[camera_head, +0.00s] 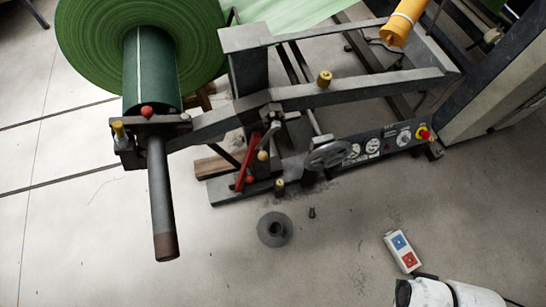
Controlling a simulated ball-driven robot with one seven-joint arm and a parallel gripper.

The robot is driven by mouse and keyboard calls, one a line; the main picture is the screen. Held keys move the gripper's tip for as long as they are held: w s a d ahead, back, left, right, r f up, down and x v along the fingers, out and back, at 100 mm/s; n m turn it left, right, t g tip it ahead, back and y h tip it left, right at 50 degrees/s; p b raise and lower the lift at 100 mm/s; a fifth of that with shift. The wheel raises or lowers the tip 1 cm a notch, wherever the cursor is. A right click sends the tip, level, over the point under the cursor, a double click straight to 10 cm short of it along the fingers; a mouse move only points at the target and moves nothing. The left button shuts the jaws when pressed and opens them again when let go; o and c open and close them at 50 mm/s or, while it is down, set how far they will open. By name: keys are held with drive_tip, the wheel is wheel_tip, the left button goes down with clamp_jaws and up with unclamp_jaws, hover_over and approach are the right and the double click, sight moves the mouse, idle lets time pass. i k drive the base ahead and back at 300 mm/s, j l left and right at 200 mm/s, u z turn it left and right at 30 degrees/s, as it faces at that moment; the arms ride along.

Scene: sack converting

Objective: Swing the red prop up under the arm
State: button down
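The red prop (246,163) is a short flat red bar on the near side of the grey unwind stand. It leans steeply, its lower end by the base beam (225,190) and its upper end close below the grey arm (215,124). I cannot tell whether its upper end touches the arm. The arm reaches left to a bearing block with a red ball knob (147,112), where the shaft (160,195) of the green roll (85,45) rests. A white part of my own arm shows at the bottom right edge; my gripper is not in view.
A handwheel (328,154) and a control panel (374,146) sit right of the prop. A grey round flanged piece (275,229) and a button box (402,251) lie on the floor. The shaft end juts out at left. Floor in front is mostly clear.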

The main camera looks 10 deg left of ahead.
sight(256, 136)
drive_tip(key=l+u, duration=0.15)
drive_tip(key=u, duration=0.2)
drive_tip(key=l+u, duration=0.15)
drive_tip(key=u, duration=0.15)
drive_tip(key=l+u, duration=0.15)
drive_tip(key=u, duration=0.2)
